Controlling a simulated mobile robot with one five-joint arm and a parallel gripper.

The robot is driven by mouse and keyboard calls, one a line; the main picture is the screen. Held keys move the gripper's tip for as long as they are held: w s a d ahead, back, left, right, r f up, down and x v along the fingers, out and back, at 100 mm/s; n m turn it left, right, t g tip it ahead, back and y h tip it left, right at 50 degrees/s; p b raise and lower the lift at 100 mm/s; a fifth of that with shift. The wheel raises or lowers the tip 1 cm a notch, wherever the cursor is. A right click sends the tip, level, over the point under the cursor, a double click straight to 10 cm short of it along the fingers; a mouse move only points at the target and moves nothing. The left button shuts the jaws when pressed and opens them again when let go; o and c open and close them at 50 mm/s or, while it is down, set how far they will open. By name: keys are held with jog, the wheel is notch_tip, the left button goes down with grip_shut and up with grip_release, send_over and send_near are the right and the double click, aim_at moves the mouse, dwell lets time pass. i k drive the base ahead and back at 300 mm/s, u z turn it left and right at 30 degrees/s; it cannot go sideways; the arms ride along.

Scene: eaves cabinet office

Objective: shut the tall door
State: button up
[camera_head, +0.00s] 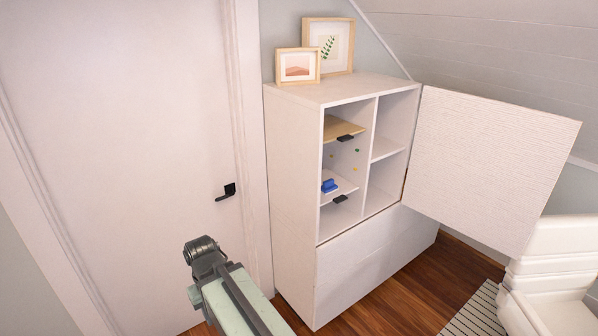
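The white cabinet (292,165) stands against the wall, with its upper section open. Its wide white door (490,160) is swung out to the right, hinged at the cabinet's right edge, well apart from the opening. A tall white room door (120,150) with a black lever handle (227,191) is at the left and looks closed. My arm rises at the bottom left of centre, in front of the room door and left of the cabinet. My gripper is not in view, and nothing shows of what it holds.
The opening holds shelves with a blue item (329,186) and small dark objects. Two framed pictures (329,42) stand on top. A white chair (553,275) and striped rug (478,312) are at lower right, below the open door. Wooden floor (400,300) is clear before the cabinet.

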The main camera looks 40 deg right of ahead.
aim_at(487, 170)
jog(key=k, duration=1.2)
jog(key=u, duration=0.1)
jog(key=i, duration=0.9)
jog(key=z, duration=0.4)
jog(key=i, duration=1.3)
jog(key=z, duration=1.15)
jog(key=k, duration=0.65)
jog(key=z, duration=0.15)
jog(key=i, duration=0.85)
jog(key=u, duration=0.2)
jog(key=k, duration=1)
jog(key=z, duration=0.1)
